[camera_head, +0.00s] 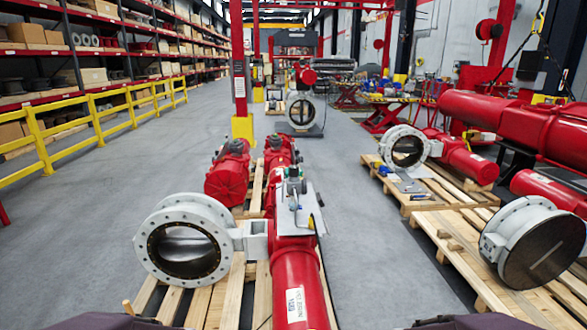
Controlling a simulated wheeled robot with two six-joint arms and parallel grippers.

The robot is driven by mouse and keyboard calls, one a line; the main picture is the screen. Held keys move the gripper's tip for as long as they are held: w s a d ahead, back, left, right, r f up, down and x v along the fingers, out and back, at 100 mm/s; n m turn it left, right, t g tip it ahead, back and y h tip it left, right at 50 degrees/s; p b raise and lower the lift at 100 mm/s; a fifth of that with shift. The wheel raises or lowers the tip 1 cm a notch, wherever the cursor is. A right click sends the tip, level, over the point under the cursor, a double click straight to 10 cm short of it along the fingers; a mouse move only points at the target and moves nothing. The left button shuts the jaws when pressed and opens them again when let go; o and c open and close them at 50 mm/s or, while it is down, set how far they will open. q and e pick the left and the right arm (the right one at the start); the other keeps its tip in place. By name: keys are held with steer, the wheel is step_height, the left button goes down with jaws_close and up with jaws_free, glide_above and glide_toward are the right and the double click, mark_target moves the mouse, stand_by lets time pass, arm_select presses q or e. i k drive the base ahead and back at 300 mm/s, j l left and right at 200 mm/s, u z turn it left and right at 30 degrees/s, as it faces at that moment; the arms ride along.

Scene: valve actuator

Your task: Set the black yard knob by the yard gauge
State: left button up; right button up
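A red valve actuator (296,275) with a grey control panel (300,212) stands on a pallet in front of me. Small dark fittings (293,184) sit at the top of the panel. They are too small to tell which is a black knob and which is a gauge. A white flanged butterfly valve (183,240) joins the actuator on its left. Neither of my grippers shows in this view. Only dark parts of my own body appear along the bottom edge.
Wooden pallets (205,304) lie under the near valve. More valves, such as a white one (533,243), rest on pallets at the right. A yellow railing (95,110) and red shelves line the left. Grey floor is clear on both sides of the near pallet.

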mark_target(294, 170)
steer(key=i+l+u, duration=0.15)
steer(key=l, duration=0.5)
steer(key=l+u, duration=0.2)
steer(key=l, duration=0.5)
steer(key=l+u, duration=0.15)
steer(key=l, duration=0.55)
steer(key=l+u, duration=0.15)
steer(key=l, duration=0.55)
steer(key=l+u, duration=0.15)
steer(key=l, duration=0.55)
steer(key=l+u, duration=0.2)
steer(key=l, duration=0.45)
steer(key=k+l+u, duration=0.15)
steer(key=l, duration=0.5)
steer(key=i+l+u, duration=0.15)
steer(key=i, duration=0.45)
steer(key=i+l+u, duration=0.2)
steer(key=i+l, duration=0.25)
steer(key=i, duration=0.15)
steer(key=i+l+u, duration=0.15)
steer(key=i+l, duration=0.25)
steer(key=i, duration=0.2)
